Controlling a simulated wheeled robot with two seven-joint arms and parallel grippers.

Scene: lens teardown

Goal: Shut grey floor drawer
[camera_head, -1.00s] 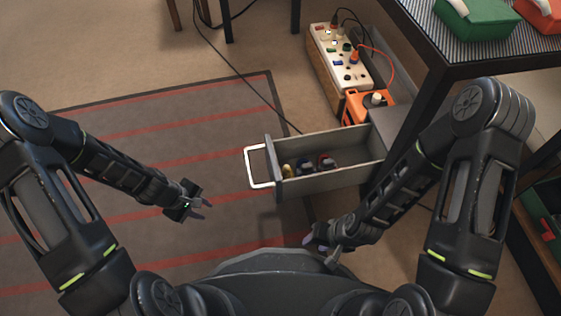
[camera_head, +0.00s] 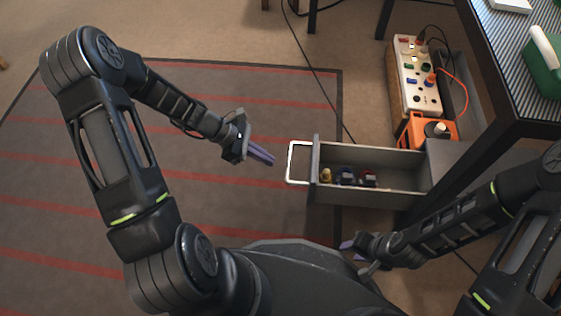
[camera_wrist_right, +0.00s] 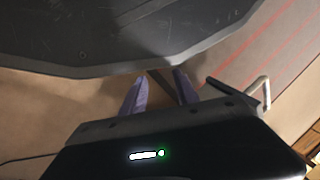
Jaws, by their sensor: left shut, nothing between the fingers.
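The grey floor drawer (camera_head: 375,198) is pulled open in the head view, with a white loop handle (camera_head: 290,163) on its left-facing front. Several small items, including a yellow one (camera_head: 326,175), lie inside near the front. My left gripper (camera_head: 268,158) is shut and empty, a little left of the handle and apart from it, pointing toward it. My right gripper (camera_head: 350,248) hangs below the drawer, near my base. In the right wrist view its two purple fingers (camera_wrist_right: 158,92) stand apart with nothing seen between them. The handle also shows there at the right (camera_wrist_right: 264,92).
A power strip (camera_head: 418,78) with plugs and cables and an orange device (camera_head: 425,130) stand behind the drawer. A table (camera_head: 500,75) with a green box (camera_head: 545,70) is at the upper right. A striped rug (camera_head: 190,200) lies left of the drawer. A cable runs behind the handle.

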